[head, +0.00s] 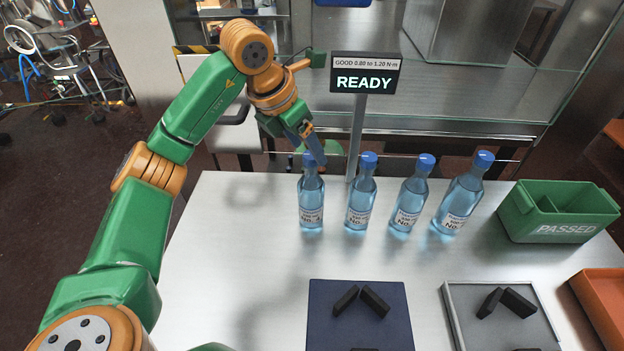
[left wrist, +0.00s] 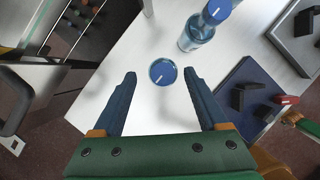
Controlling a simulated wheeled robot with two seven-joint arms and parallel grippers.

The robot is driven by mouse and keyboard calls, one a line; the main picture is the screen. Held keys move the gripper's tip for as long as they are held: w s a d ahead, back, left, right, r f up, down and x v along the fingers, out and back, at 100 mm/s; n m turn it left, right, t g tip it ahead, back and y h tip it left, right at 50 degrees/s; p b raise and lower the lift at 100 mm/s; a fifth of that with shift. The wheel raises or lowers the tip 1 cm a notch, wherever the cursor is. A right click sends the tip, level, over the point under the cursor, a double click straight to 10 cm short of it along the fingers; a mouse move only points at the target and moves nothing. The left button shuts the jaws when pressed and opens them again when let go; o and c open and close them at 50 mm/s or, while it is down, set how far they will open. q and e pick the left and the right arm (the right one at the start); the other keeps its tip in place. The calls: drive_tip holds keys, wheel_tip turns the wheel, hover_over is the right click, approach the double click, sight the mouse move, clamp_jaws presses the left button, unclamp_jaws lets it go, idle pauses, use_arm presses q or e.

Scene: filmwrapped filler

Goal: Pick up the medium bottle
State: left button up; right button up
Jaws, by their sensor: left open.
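Several clear blue bottles with blue caps and white labels stand upright in a row on the table: the leftmost bottle (head: 311,200), the second (head: 361,195), the third (head: 410,200) and the rightmost (head: 461,200). The rightmost looks largest; I cannot tell which is the medium one. My left gripper (head: 312,148) is open at the leftmost bottle's cap. In the left wrist view, that bottle's cap (left wrist: 163,72) shows from above between the open fingers (left wrist: 159,76), with gaps on both sides.
A READY display (head: 365,75) stands on a post behind the bottles. A green PASSED bin (head: 550,232) and an orange bin (head: 603,300) are at the right. A dark blue mat (head: 330,320) and a grey tray (head: 470,330) with black blocks lie in front. The table's left side is clear.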

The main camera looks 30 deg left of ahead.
sight(316, 165)
use_arm(q)
drive_tip(key=shift+a, duration=0.1)
drive_tip(key=shift+f, duration=0.15)
drive_tip(key=p+x, duration=0.1)
drive_tip(key=x, duration=0.2)
drive_tip(key=p+x, duration=0.1)
drive_tip(key=x, duration=0.1)
drive_tip(key=shift+d+f+p, duration=0.25)
drive_tip(key=shift+f+p, duration=0.1)
drive_tip(key=shift+w+f, duration=0.1)
drive_tip(key=shift+f, duration=0.2)
drive_tip(key=c, duration=1.1)
clamp_jaws()
drive_tip(key=shift+r, duration=0.1)
